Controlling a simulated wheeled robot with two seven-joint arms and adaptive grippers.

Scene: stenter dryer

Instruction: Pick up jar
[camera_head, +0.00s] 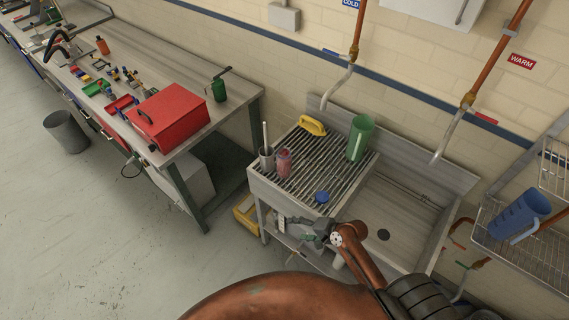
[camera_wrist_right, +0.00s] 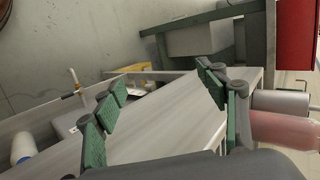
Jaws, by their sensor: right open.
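A pink-red translucent jar (camera_head: 284,163) stands upright on the slatted drainboard of the sink, at its left side. In the right wrist view a pink cylinder (camera_wrist_right: 285,130), which looks like the jar, lies at the right edge, outside the fingers. My right gripper (camera_head: 288,226) is at the sink's front edge, below and apart from the jar. My left gripper is not in view.
A grey cup (camera_head: 267,160) with a stick stands close beside the jar. A blue item (camera_head: 322,196), a yellow-handled brush (camera_head: 311,125) and a green pitcher (camera_head: 359,138) share the drainboard (camera_head: 301,165). The empty basin (camera_head: 400,215) is to the right. A red toolbox (camera_head: 170,115) sits on the left bench.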

